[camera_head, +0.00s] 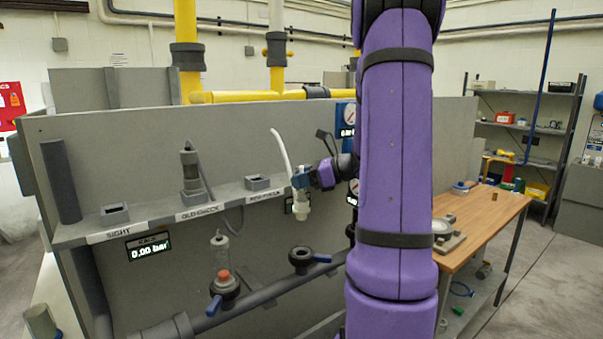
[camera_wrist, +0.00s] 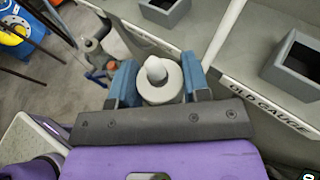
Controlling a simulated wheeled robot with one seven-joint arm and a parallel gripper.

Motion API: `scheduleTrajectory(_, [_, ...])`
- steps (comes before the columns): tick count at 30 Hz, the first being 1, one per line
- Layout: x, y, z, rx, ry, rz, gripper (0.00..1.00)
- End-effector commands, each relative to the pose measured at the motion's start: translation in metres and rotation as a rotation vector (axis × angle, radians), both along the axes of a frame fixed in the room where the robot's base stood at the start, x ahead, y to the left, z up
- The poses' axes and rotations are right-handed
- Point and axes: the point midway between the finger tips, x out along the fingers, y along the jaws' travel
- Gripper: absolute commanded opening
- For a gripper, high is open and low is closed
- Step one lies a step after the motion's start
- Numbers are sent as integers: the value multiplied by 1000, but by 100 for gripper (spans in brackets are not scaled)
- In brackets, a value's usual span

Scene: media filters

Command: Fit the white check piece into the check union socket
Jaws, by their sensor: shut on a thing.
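My gripper (camera_head: 301,182) is shut on a white piece (camera_head: 302,203), taken as the check piece, holding it upright in the air in front of the shelf's right part. In the wrist view, the piece (camera_wrist: 160,85) shows a round collar and a rounded nub between the blue fingers of my gripper (camera_wrist: 160,88). On the grey pipe below stand a dark, open-topped fitting (camera_head: 300,256) with a blue handle and, further left, a fitting (camera_head: 224,287) with a red part and a grey cylinder above it. I cannot tell which is the check union socket. The held piece touches neither.
The shelf (camera_head: 160,220) carries an empty holder (camera_head: 115,212) by the SIGHT label, a grey cylindrical part (camera_head: 191,172) by OLD CHECK, and an empty holder (camera_head: 258,182). A grey panel (camera_head: 240,140) stands behind. A wooden table (camera_head: 485,215) is at right. A thin white tube (camera_head: 281,150) rises near my gripper.

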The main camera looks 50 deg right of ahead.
Motion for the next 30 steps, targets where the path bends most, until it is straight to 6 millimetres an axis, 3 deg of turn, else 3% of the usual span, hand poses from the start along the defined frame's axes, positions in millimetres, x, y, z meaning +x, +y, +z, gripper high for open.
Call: scheduleTrajectory(30, [0,0,-85,2,1,-1,0])
